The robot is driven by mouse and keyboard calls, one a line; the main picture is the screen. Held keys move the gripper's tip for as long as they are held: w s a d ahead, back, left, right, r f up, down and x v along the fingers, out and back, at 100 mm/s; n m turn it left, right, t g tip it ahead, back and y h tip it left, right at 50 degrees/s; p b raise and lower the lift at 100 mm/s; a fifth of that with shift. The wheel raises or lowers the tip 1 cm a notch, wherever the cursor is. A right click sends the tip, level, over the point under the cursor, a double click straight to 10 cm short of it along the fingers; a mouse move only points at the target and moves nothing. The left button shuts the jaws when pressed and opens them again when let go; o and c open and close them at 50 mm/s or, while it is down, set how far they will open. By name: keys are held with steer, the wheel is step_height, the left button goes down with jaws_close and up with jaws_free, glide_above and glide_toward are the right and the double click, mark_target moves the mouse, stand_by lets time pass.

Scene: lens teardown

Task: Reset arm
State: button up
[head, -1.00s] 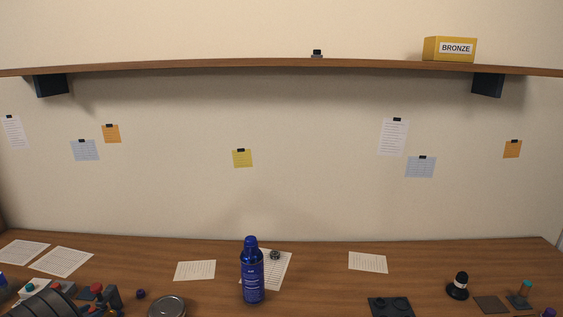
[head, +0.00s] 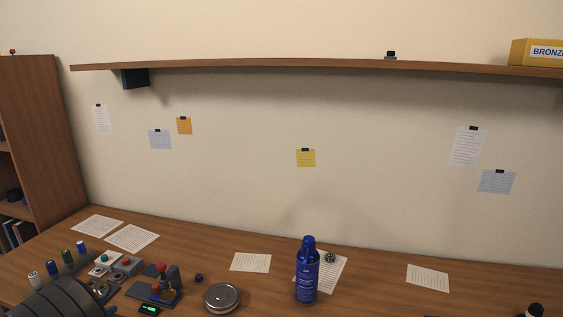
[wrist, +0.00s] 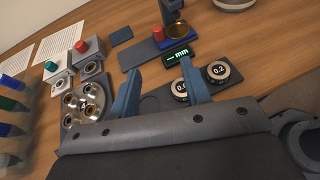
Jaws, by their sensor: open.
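My gripper (wrist: 160,82) shows in the wrist view with its two blue fingers spread apart and nothing between them. It hangs over the workbench (wrist: 138,18). A dark slab with two black-rimmed discs, one marked 0.2 (wrist: 217,72) and another (wrist: 187,90) whose mark is partly hidden, lies by the right finger. A small gauge with a green "mm" readout (wrist: 177,57) is beyond the fingers. A round metal plate with several holes (wrist: 85,108) lies left of the left finger. In the head view, the gripper's fingers cannot be made out.
Boxes with a teal button (head: 103,259) and a red button (head: 126,265) stand at the left, near several coloured bottles (head: 67,260). A blue spray can (head: 307,272) stands right of a round tin (head: 222,297).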

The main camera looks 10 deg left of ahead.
mark_target(153, 288)
steer(key=x, duration=1.7)
steer(key=shift+w+f, duration=0.15)
steer(key=shift+f, duration=0.1)
steer(key=shift+a, duration=0.9)
